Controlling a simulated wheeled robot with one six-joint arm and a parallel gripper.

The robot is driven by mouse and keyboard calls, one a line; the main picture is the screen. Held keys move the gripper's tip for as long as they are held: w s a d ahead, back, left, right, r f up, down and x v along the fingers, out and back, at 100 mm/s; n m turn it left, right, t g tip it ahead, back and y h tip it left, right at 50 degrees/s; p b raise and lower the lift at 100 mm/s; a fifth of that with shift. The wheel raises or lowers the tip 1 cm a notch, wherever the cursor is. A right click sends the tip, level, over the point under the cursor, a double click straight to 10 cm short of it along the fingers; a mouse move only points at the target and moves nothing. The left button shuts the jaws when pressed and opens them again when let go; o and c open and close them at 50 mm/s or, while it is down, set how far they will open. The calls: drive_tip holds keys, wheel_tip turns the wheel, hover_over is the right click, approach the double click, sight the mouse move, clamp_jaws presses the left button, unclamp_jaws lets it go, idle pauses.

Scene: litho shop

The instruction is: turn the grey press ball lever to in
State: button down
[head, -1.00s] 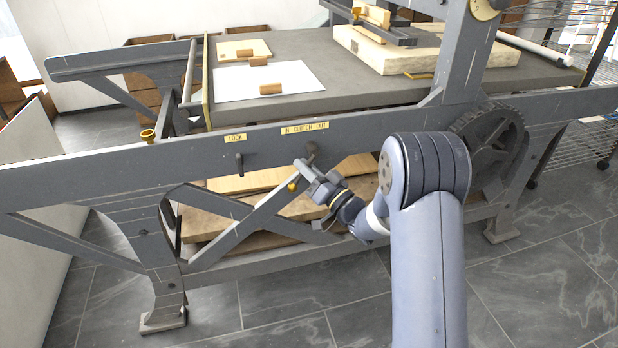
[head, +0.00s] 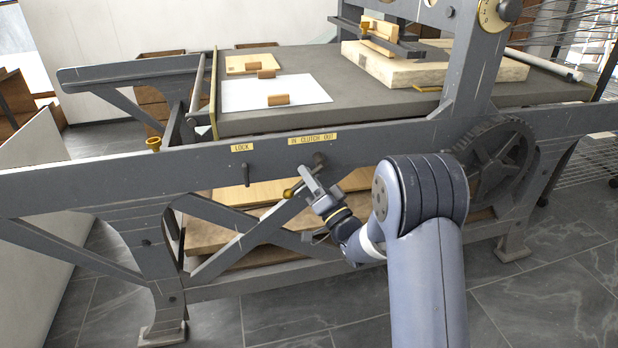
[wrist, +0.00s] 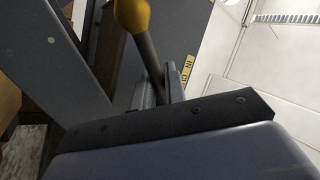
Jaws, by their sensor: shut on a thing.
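The grey press's ball lever has a yellow ball (head: 289,193) at its lower left end and a pivot (head: 319,159) on the grey front rail, below the plate lettered "IN CLUTCH OUT" (head: 313,139). The lever slants down and left from the pivot. My gripper (head: 308,183) is at the lever, shut on its rod between ball and pivot. In the wrist view the yellow ball (wrist: 132,14) and the rod (wrist: 150,58) show, with the rod running down between my fingers (wrist: 160,88). The exact contact is partly hidden there.
A smaller dark lever (head: 247,174) hangs under the "LOCK" plate (head: 242,148), left of the clutch lever. A diagonal brace (head: 235,250) runs below my gripper. A large toothed wheel (head: 497,155) is at the right. The press bed (head: 380,110) lies behind the rail.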

drive_tip(key=c, duration=1.5)
unclamp_jaws()
drive_tip(key=shift+c, duration=0.2)
drive_tip(key=p+v, duration=0.1)
drive_tip(key=v, duration=0.9)
drive_tip(key=shift+s+d+p, duration=0.2)
drive_tip(key=shift+s+p, duration=0.1)
drive_tip(key=shift+p, duration=0.05)
drive_tip(key=shift+f, duration=0.1)
drive_tip(key=b+x, duration=0.1)
drive_tip(key=x, duration=1)
drive_tip(key=shift+b, duration=0.4)
drive_tip(key=shift+d+f, duration=0.1)
